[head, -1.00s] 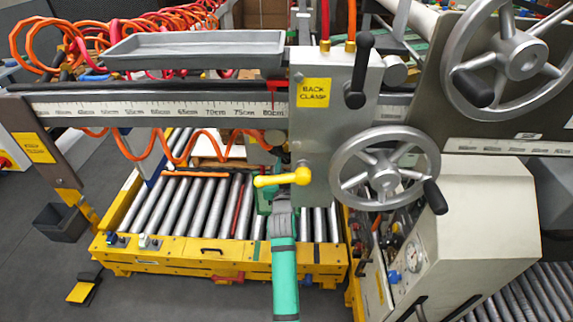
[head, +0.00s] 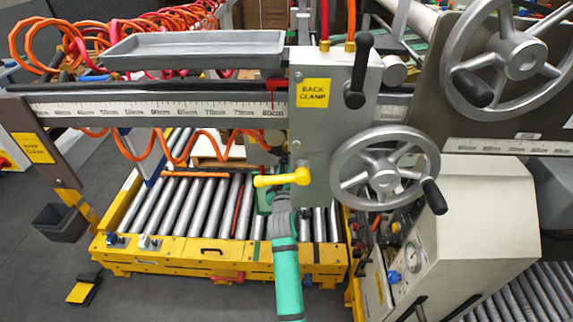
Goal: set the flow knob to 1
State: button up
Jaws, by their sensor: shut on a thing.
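My green and grey arm rises from the bottom middle of the head view, in front of the roller conveyor. It ends beside the left side of the grey back clamp housing (head: 313,135). My gripper (head: 277,158) shows only as a small grey part above the yellow lever (head: 283,178), which covers part of the wrist. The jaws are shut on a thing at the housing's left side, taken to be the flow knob. The knob itself, its pointer and its scale are hidden, so its setting cannot be read.
A black-knobbed lever (head: 358,72) and a large handwheel (head: 386,168) stand right of the gripper. A ruled beam (head: 160,108) crosses above the yellow-framed conveyor (head: 215,255). A grey tray (head: 195,50) sits on top. Orange hoses (head: 180,150) hang at left.

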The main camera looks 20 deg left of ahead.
jog(key=shift+n, duration=0.7)
jog(key=o, duration=1)
jog(key=shift+o, duration=0.2)
jog(key=v, duration=1)
jog(key=shift+s+d, duration=0.15)
jog(key=shift+s, duration=0.2)
